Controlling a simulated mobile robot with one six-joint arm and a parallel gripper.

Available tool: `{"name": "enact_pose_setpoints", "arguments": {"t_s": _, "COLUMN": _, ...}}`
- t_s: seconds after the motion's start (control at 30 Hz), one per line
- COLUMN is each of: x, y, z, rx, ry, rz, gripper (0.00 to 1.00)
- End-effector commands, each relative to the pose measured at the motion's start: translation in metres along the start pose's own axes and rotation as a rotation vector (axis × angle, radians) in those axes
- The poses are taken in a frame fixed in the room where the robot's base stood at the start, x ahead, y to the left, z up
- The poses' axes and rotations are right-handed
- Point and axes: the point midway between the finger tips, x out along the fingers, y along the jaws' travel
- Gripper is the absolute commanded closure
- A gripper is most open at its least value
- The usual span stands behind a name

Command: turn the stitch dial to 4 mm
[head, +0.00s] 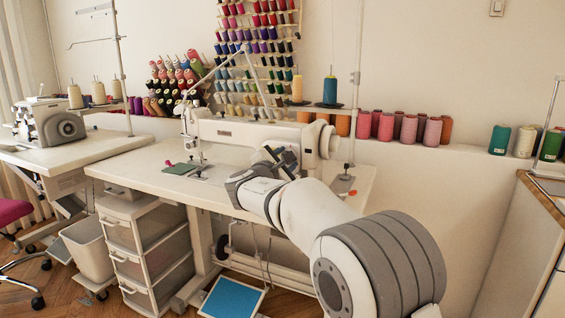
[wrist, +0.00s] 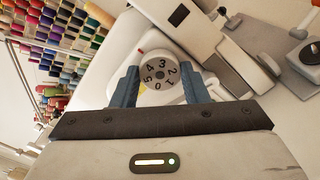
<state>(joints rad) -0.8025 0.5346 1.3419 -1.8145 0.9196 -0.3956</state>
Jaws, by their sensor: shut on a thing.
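A small red mark (wrist: 140,53) sits just outside the dial's upper left. The 4 is the digit nearest to it, but I cannot tell whether they line up exactly. In the head view my gripper (head: 282,160) is at the machine's front, and the dial cannot be made out.
The sewing table (head: 130,162) carries a green piece (head: 180,169) at the left. Thread cones (head: 385,126) stand on the ledge behind. A drawer unit (head: 150,235) stands beneath the table. The machine body is close to my fingers.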

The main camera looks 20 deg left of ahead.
Motion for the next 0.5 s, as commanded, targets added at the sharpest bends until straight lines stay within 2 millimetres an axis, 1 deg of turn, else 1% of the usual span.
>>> {"name": "enact_pose_setpoints", "arguments": {"t_s": 0.23, "x": -0.0004, "y": -0.0008, "z": -0.0018, "rx": -0.001, "ry": 0.003, "rz": -0.002, "gripper": 0.82}}
{"name": "enact_pose_setpoints", "arguments": {"t_s": 0.27, "x": -0.0003, "y": -0.0009, "z": -0.0018, "rx": -0.001, "ry": 0.003, "rz": -0.002, "gripper": 0.58}}
{"name": "enact_pose_setpoints", "arguments": {"t_s": 0.5, "x": -0.0001, "y": -0.0005, "z": -0.0009, "rx": -0.001, "ry": 0.002, "rz": -0.001, "gripper": 0.38}}
